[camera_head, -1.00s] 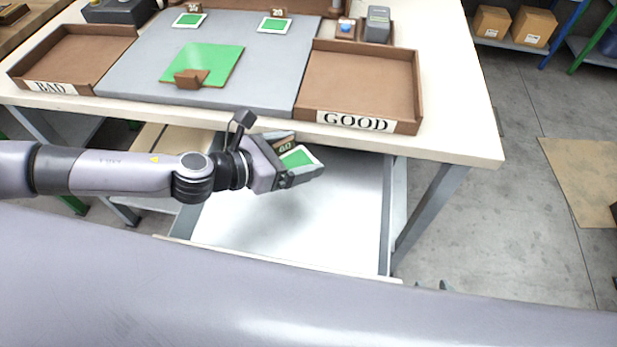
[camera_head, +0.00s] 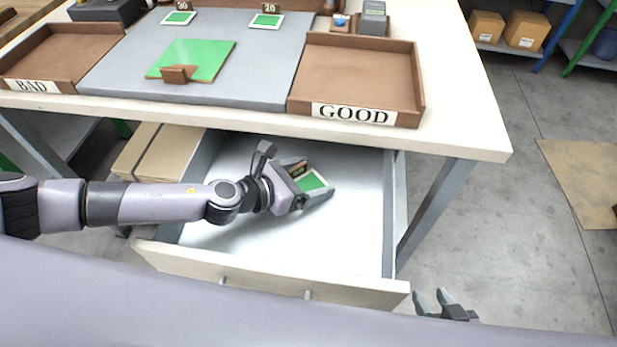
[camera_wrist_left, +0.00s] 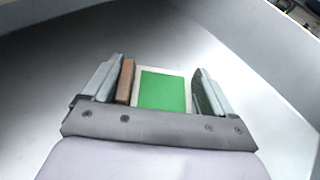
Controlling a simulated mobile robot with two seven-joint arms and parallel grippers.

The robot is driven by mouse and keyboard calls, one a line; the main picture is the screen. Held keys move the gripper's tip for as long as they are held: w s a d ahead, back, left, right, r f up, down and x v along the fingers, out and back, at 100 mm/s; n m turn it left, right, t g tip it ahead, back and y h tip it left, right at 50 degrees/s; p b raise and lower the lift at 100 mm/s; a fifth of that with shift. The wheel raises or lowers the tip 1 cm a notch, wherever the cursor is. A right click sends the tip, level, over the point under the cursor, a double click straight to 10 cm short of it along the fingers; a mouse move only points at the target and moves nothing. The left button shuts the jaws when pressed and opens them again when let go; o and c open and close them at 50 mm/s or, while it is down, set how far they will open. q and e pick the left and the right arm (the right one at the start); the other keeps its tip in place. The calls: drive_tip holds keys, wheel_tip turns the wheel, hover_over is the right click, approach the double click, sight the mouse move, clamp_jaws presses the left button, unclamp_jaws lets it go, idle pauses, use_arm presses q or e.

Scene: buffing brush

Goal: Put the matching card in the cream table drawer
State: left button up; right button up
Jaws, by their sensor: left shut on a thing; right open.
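The matching card (camera_head: 312,182), green with a white border, is held by my left gripper (camera_head: 316,190), together with its brown tag block (camera_head: 297,168). In the left wrist view the card (camera_wrist_left: 162,92) and the brown block (camera_wrist_left: 125,82) lie between the two grey fingers. The cream table drawer (camera_head: 260,278) is pulled open with a pale grey, bare floor. The gripper and card are over or inside the drawer; their exact height above its floor is hard to tell. My right gripper (camera_head: 440,302) is open and empty, right of the drawer front.
On the table (camera_head: 465,140) are a BAD tray (camera_head: 60,55), a GOOD tray (camera_head: 358,75), and a grey mat (camera_head: 250,80) with a green square (camera_head: 195,60). Two other green cards, (camera_head: 178,18) and (camera_head: 266,21), stand at the back. Brown cartons (camera_head: 160,150) are left of the drawer.

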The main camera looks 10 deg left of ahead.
use_arm(q)
drive_tip(key=shift+f, duration=0.15)
drive_tip(key=o, duration=0.8)
drive_tip(key=shift+r, duration=0.2)
drive_tip(key=shift+a+r, duration=0.1)
drive_tip(key=shift+r, duration=0.05)
drive_tip(key=p+v, duration=0.1)
drive_tip(key=v, duration=0.9)
drive_tip(key=shift+s+a, duration=0.15)
drive_tip(key=shift+s, duration=0.05)
drive_tip(key=shift+s+a+r, duration=0.2)
drive_tip(key=shift+s+a, duration=0.2)
drive_tip(key=shift+s, duration=0.05)
drive_tip(key=shift+r, duration=0.1)
